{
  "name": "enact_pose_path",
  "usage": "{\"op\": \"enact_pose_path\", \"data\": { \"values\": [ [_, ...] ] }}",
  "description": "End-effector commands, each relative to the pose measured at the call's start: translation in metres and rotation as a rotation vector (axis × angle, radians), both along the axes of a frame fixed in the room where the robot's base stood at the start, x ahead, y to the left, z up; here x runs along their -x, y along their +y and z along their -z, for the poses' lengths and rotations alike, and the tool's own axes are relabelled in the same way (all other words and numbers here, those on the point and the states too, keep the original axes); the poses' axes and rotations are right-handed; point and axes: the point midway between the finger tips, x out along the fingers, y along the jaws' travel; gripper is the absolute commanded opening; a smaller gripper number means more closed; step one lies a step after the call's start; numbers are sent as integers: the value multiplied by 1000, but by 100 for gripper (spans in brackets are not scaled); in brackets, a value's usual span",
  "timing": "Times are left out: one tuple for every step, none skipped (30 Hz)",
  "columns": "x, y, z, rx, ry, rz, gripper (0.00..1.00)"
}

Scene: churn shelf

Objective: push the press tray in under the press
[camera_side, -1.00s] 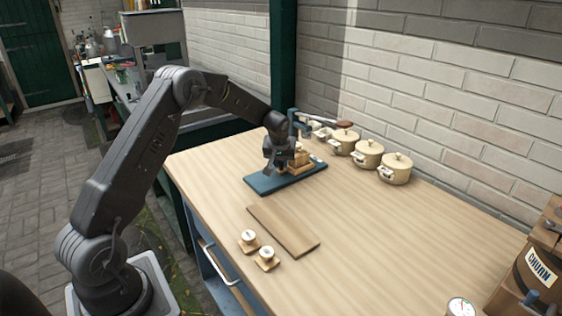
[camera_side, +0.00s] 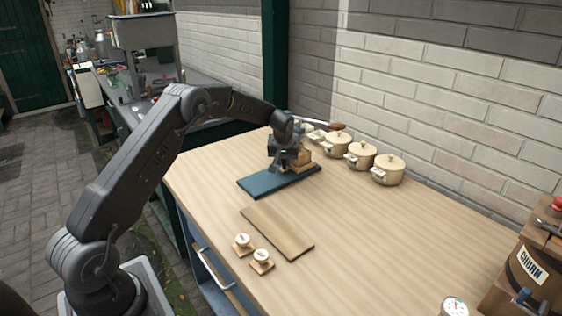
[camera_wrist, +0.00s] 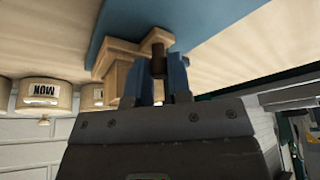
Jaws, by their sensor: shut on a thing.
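The press tray (camera_side: 311,168) looks like a small pale wooden piece on the blue base board (camera_side: 256,185), at its far right end. In the wrist view the wooden tray (camera_wrist: 112,58) shows beside my fingers, with the blue board (camera_wrist: 190,18) around it. My gripper (camera_side: 283,163) is low over the board, left of the wooden blocks. In the wrist view my gripper (camera_wrist: 162,80) is shut on a dark brown peg-like handle (camera_wrist: 158,58) that appears to belong to the tray. My wrist hides most of the press and the tray's near side.
Several cream lidded pots (camera_side: 388,169) stand in a row along the brick wall. A bare wooden board (camera_side: 277,231) and two small white-topped pieces (camera_side: 261,256) lie nearer the front. A churn (camera_side: 524,270) and a dial (camera_side: 453,307) are at the right. The middle table is clear.

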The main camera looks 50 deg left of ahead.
Motion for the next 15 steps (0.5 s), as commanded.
{"op": "enact_pose_path", "data": {
  "values": [
    [-4,0,-1,-3,-18,2,0],
    [-4,0,-1,-3,-20,3,0],
    [-5,0,-1,-3,-21,3,0],
    [-5,0,-1,-3,-21,3,0],
    [-5,0,-1,-3,-21,3,0],
    [-5,0,-1,-3,-21,3,0],
    [-5,0,-1,-3,-21,3,21],
    [-5,0,-1,-2,-22,4,24],
    [-5,0,-1,-3,-21,3,28],
    [-5,-1,-1,-2,-20,3,29],
    [-5,0,-1,-2,-20,3,29],
    [-4,-1,-1,-2,-19,3,29],
    [-4,-1,-1,-2,-18,3,29],
    [-4,-1,-1,-2,-17,3,29],
    [-4,-1,-1,-2,-17,3,29]
  ]
}}
